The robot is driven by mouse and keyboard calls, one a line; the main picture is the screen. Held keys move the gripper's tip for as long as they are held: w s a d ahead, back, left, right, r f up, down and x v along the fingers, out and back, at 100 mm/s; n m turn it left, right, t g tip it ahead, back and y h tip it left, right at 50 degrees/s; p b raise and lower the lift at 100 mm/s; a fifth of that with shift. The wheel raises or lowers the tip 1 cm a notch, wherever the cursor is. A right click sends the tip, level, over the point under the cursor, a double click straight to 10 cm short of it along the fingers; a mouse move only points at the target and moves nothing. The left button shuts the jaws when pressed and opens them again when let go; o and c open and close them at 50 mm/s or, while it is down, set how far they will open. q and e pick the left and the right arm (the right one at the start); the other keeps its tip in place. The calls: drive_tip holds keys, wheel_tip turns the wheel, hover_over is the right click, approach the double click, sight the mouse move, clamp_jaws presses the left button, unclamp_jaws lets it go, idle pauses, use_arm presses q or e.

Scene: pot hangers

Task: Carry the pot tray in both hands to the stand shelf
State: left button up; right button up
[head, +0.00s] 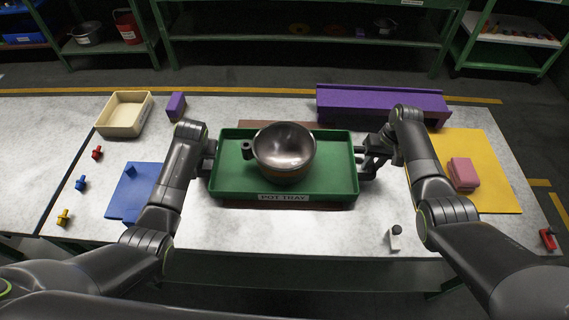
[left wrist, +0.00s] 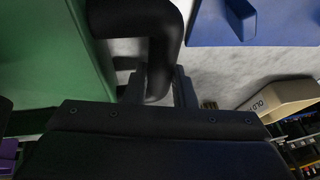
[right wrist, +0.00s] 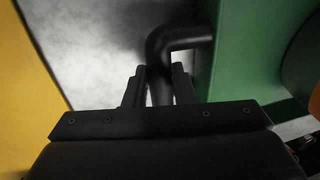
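The green pot tray (head: 230,185), labelled "POT TRAY", is in the middle of the head view, above a brown board (head: 262,124). I cannot tell whether it touches the board. A round steel pot (head: 284,152) stands upright in it, with a dark handle on its left. My left gripper (head: 211,157) is at the tray's left end; in the left wrist view its fingers close around the black bent handle (left wrist: 160,55). My right gripper (head: 370,160) is at the right end, its fingers around the other black handle (right wrist: 170,45). I cannot tell which green shelving is the stand shelf.
A purple channel-shaped block (head: 385,103) lies behind the tray at right. A yellow mat (head: 490,165) with a pink block (head: 462,174) lies right. A blue plate (head: 130,190) and a cream bin (head: 124,113) lie left. Green shelving (head: 300,43) stands across the floor.

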use_arm(q)
clamp_jaws()
use_arm(e)
clamp_jaws()
